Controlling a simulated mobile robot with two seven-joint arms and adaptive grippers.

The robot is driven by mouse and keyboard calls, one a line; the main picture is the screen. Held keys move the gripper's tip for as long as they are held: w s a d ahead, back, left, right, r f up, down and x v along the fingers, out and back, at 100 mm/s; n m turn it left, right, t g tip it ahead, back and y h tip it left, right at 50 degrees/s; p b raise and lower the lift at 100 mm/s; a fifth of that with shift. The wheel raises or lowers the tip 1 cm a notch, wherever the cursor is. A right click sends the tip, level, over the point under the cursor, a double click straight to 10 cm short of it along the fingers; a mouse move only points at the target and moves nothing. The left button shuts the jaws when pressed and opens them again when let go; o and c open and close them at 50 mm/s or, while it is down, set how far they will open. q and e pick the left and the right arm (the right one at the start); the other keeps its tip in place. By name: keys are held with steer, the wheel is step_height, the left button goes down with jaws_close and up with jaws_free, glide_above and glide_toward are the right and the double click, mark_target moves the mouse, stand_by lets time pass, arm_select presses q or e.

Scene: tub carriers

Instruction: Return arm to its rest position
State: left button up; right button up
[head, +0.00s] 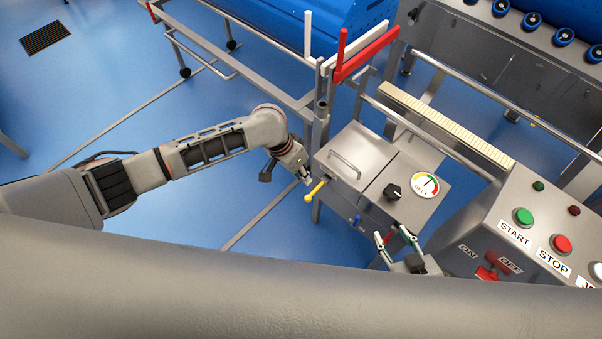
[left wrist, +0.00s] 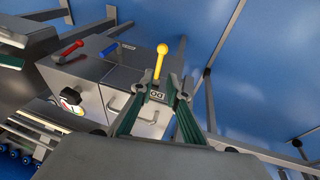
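My left gripper (head: 307,181) is at the left front corner of a steel box, close to a yellow-knobbed lever (head: 313,192). In the left wrist view its fingers (left wrist: 164,84) are apart, and the yellow lever (left wrist: 162,62) shows between and beyond them; contact cannot be told. My right gripper (head: 397,236) is at the box's front right with its fingers apart. A red lever (head: 390,238) shows between them, partly hidden. The red lever (left wrist: 70,49) and a blue lever (left wrist: 112,50) also show in the left wrist view. The right arm is mostly hidden.
The steel box (head: 375,172) has a handle, a black knob and a gauge on top. A control panel (head: 520,225) with buttons stands at the right. A metal frame with red and white posts (head: 342,50) stands behind. Blue floor (head: 190,215) is open at the left.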

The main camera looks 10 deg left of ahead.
arm_select(q)
steer(key=shift+a+r, duration=0.1)
steer(key=shift+r, duration=0.25)
stand_by(0.3)
steer(key=s+d+f+t+h, duration=0.2)
steer(key=s+d+h, duration=0.1)
steer(key=s+d, duration=0.35)
steer(key=s+a+n+t+y, duration=0.1)
steer(key=s+a+t, duration=0.3)
steer(key=a, duration=0.6)
steer(key=s+a+r+n+t+y, duration=0.1)
steer(key=s+a, duration=0.4)
steer(key=a, duration=0.5)
steer(key=t+y, duration=0.1)
steer(key=t, duration=0.1)
steer(key=shift+s+a+r+n+t+y, duration=0.2)
steer(key=shift+a+r+n+t+y, duration=0.1)
steer(key=shift+a+n+t, duration=0.1)
